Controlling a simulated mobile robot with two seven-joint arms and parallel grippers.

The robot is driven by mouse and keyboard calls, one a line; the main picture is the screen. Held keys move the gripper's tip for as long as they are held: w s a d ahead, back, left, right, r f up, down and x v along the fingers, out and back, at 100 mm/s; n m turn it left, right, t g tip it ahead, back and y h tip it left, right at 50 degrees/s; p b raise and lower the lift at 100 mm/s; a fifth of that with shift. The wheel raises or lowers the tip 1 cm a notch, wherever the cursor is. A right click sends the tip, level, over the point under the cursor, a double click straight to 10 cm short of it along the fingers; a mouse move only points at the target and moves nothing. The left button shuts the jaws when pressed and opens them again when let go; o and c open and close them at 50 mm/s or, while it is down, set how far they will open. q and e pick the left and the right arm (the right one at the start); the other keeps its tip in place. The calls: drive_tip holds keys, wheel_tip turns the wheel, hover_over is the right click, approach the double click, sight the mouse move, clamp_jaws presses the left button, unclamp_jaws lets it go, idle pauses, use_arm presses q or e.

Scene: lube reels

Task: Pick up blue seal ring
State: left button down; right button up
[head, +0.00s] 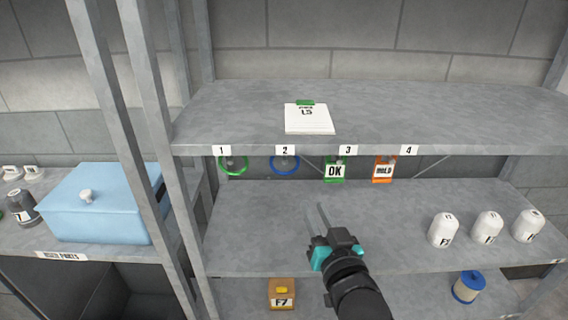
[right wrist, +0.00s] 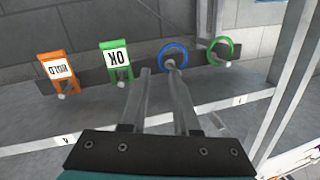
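The blue seal ring (head: 284,168) hangs on a peg under the shelf edge label 2. It also shows in the right wrist view (right wrist: 174,46), just beyond the fingertips. My right gripper (head: 314,207) is open, with its fingers pointing up toward the hanging row; in the head view it is below and right of the ring. In the right wrist view the two fingers (right wrist: 158,70) are apart with nothing between them, and one fingertip overlaps the ring's lower edge in the picture. I cannot tell whether they touch. My left gripper is not in view.
A green ring (head: 233,168) hangs left of the blue one. A green OK tag (head: 335,171) and an orange HOLD tag (head: 384,170) hang to the right. The upper shelf (head: 240,122) overhangs the row. White containers (head: 443,230) stand on the middle shelf's right; its centre is clear.

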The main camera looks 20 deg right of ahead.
wheel_tip(320, 180, up, 2)
approach(299, 163)
drive_tip(key=shift+t, duration=0.3)
drive_tip(key=w, duration=0.5)
drive_tip(key=shift+w+d+r, duration=0.1)
drive_tip(key=shift+w+d, duration=0.1)
drive_tip(key=shift+w+d+f, duration=0.1)
drive_tip(key=shift+w+f, duration=0.05)
drive_tip(key=shift+w, duration=1.1)
drive_tip(key=shift+w+f, duration=0.15)
drive_tip(key=shift+w, duration=1.1)
clamp_jaws()
